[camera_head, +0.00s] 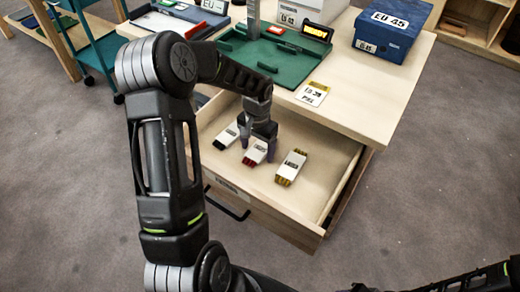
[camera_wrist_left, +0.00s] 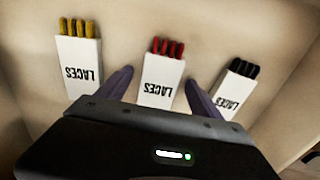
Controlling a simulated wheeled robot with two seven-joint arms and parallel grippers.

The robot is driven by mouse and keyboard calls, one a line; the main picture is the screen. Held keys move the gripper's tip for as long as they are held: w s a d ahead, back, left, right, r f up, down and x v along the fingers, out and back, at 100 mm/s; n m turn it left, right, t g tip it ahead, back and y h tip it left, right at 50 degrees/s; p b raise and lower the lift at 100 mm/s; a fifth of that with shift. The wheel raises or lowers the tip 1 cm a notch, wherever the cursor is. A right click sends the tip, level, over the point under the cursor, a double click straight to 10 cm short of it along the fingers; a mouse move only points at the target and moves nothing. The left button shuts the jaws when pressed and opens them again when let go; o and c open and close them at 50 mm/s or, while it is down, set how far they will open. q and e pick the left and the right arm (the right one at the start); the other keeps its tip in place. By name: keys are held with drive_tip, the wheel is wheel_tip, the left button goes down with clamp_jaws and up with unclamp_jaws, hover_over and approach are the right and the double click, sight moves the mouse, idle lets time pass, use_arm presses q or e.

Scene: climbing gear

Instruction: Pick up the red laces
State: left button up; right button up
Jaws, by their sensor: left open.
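The red laces (camera_head: 256,153) are a white packet with red lace ends showing at one end, lying in the open drawer between two similar packets. In the left wrist view the red laces (camera_wrist_left: 162,80) have "LACES" printed on them. My left gripper (camera_head: 259,147) points down into the drawer, open, with one finger on each side of the red packet. In the left wrist view, gaps show between the packet and my left gripper's fingers (camera_wrist_left: 158,82). The packet's near end is hidden by the gripper body there. My right gripper is out of view.
Yellow laces (camera_head: 291,167) and black laces (camera_head: 229,135) lie either side in the drawer (camera_head: 328,182). The drawer walls bound the space.

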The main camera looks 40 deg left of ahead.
sight(258, 151)
use_arm(q)
drive_tip(key=shift+c, duration=0.4)
drive_tip(key=c, duration=1.3)
drive_tip(key=shift+r, duration=0.15)
wheel_tip(258, 151, up, 10)
drive_tip(key=shift+f, duration=0.1)
idle(0.5)
